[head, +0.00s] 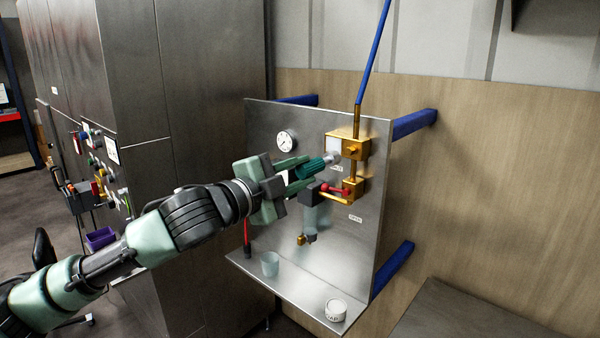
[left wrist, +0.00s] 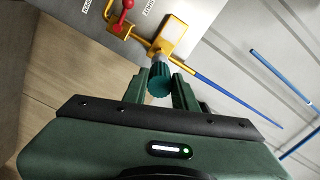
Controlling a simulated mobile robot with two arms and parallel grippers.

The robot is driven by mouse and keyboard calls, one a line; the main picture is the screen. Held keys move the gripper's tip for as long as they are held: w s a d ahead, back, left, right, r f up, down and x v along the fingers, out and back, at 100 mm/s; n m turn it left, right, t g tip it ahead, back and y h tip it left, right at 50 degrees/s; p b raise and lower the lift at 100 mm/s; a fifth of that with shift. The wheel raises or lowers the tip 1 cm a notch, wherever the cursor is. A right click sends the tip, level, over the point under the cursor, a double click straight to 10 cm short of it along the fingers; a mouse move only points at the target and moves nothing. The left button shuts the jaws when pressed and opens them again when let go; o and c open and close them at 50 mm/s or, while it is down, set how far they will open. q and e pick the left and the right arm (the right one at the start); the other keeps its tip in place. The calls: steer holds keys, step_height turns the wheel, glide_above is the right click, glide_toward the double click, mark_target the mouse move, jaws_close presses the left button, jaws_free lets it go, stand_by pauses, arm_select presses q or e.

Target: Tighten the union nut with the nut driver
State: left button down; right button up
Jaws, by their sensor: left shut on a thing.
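My left gripper (head: 297,171) is shut on the nut driver, whose teal ribbed handle (head: 312,168) sticks out past the fingers. In the left wrist view the handle (left wrist: 159,80) sits between the two green fingers. The driver's grey front end (head: 331,158) points at the upper brass block (head: 344,147) on the panel. In the left wrist view this end (left wrist: 161,56) is right at the brass fitting (left wrist: 162,45). The union nut cannot be told apart there, and I cannot tell whether the driver is seated on it. My right gripper is not in view.
A blue tube (head: 374,52) rises from the brass block. A red-handled valve (head: 333,189) is just below the driver, with a gauge (head: 286,140) to the left. A clear cup (head: 270,264) and a white round container (head: 335,309) stand on the shelf. A metal cabinet (head: 190,130) is at left.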

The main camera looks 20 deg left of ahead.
mark_target(314, 165)
arm_select(q)
steer(key=shift+r+p, duration=0.1)
steer(key=shift+p, duration=0.2)
steer(key=shift+w+d+r+p, duration=0.1)
steer(key=shift+w+p, duration=0.2)
steer(key=shift+w, duration=0.1)
steer(key=p+x, duration=0.1)
steer(key=x, duration=0.2)
steer(key=shift+p, duration=0.4)
steer(key=shift+w+d, duration=0.15)
steer(key=shift+w, duration=0.2)
steer(key=shift+f, duration=0.25)
steer(key=shift+s+r, duration=0.1)
steer(key=shift+s, duration=0.05)
